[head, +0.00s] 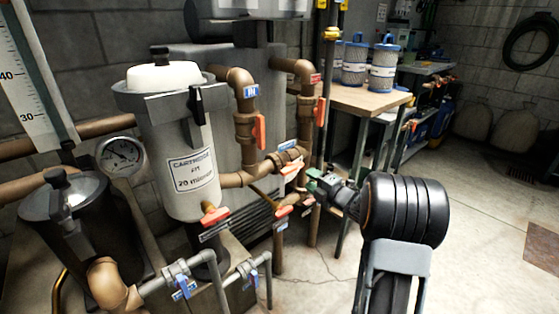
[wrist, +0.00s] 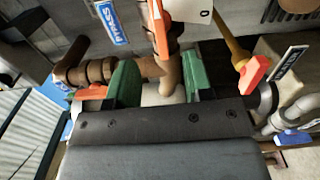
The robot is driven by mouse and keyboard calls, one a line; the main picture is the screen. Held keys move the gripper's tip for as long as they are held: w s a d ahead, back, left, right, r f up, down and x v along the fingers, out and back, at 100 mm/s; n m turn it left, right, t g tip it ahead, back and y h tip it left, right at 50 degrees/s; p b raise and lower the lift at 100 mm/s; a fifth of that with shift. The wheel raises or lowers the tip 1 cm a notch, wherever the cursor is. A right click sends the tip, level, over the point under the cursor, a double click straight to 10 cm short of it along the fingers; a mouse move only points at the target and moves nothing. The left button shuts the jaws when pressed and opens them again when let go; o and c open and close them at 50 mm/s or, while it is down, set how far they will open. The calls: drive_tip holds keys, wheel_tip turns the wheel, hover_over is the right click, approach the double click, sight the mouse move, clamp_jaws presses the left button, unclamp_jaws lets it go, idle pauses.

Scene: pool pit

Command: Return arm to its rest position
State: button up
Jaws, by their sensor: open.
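My gripper (head: 312,184) is at the end of my arm, extended toward the brown pipework right of the cartridge filter (head: 180,140). In the wrist view its two green fingers (wrist: 162,82) stand wide apart, with nothing held between them. A brown pipe (wrist: 168,76) shows behind the gap, and an orange-red valve handle (wrist: 160,28) stands just above it. In the head view, orange-red handles (head: 291,199) are close to the fingertips. I cannot tell whether the fingers touch any of them.
Brown pipes (head: 245,125) with red handles and blue labels surround the gripper. A pressure gauge (head: 122,156) and dark pump pot (head: 66,208) are at left. A wooden table (head: 365,98) bears blue-ended cartridges (head: 383,66). The floor (head: 480,190) at right is clear.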

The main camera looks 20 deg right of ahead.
drive_tip(key=shift+r, duration=0.1)
drive_tip(key=s+a+r+m+g+h+p, duration=0.1)
drive_tip(key=s+r+m+g+h+p, duration=0.15)
drive_tip(key=r+m+h+p, duration=0.6)
drive_tip(key=s+a+r+m+g+h+p, duration=0.1)
drive_tip(key=s+a+r+m+p, duration=0.3)
drive_tip(key=r+p, duration=0.9)
drive_tip(key=s+a+r+m+g+p, duration=0.3)
drive_tip(key=s+r+p, duration=0.1)
drive_tip(key=s, duration=0.3)
drive_tip(key=s+a+r+m+g+y+p, duration=0.1)
drive_tip(key=s+a+r+m+g+p, duration=0.2)
drive_tip(key=s, duration=0.4)
drive_tip(key=s+a+r+m+g+y+p, duration=0.1)
drive_tip(key=s+a+r+m+g+p, duration=0.2)
drive_tip(key=s+r+m+p, duration=0.1)
drive_tip(key=s+r+p, duration=0.1)
drive_tip(key=s+p, duration=0.1)
drive_tip(key=p, duration=0.1)
drive_tip(key=shift+s+r+m+p, duration=0.3)
drive_tip(key=shift+s+r+m, duration=0.05)
drive_tip(key=shift+s, duration=0.05)
